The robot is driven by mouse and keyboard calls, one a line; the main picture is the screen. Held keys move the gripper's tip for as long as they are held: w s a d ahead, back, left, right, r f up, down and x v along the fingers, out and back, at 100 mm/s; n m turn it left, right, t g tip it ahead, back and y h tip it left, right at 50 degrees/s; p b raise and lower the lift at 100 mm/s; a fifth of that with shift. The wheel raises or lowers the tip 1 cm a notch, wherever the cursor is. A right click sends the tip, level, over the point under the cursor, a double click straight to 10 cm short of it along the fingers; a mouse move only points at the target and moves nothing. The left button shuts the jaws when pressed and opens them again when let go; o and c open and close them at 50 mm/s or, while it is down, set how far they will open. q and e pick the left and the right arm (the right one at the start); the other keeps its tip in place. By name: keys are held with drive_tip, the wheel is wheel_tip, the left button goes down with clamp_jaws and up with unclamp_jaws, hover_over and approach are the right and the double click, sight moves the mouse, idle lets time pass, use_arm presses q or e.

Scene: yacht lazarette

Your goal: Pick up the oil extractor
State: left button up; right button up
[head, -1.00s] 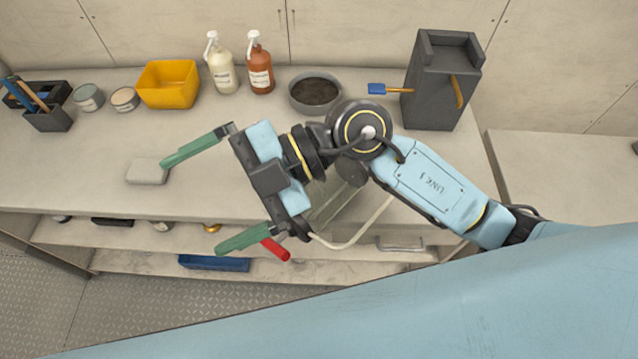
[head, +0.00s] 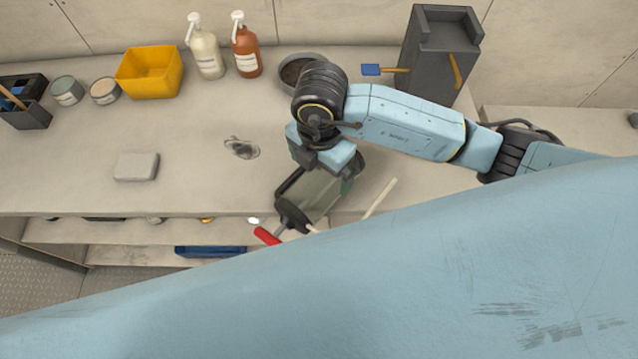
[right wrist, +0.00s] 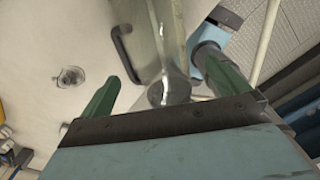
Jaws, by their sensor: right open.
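The oil extractor has a clear tank (head: 322,194) with a black handle, a black cap, a red grip (head: 267,236) and a pale hose (head: 381,198). It is at the counter's front edge in the head view. My right gripper (head: 325,165) is above the tank, pointing down, and partly hides it. In the right wrist view the green fingers of the gripper (right wrist: 158,70) are spread, with part of the tank (right wrist: 157,35) showing between and beyond them. The black handle (right wrist: 126,55) is near the left finger. I cannot tell whether a finger touches it. My left gripper is not in view.
A metal fitting (head: 241,148) and a grey block (head: 136,167) lie left on the counter. Behind are a yellow bin (head: 150,73), two pump bottles, a bowl (head: 291,75) and a dark grey stand (head: 428,75). The middle left counter is mostly clear.

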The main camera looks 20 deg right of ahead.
sight(320, 178)
wheel_tip(320, 178, down, 6)
drive_tip(key=shift+r, duration=0.1)
drive_tip(key=shift+f, duration=0.35)
drive_tip(key=shift+f, duration=0.2)
idle(0.5)
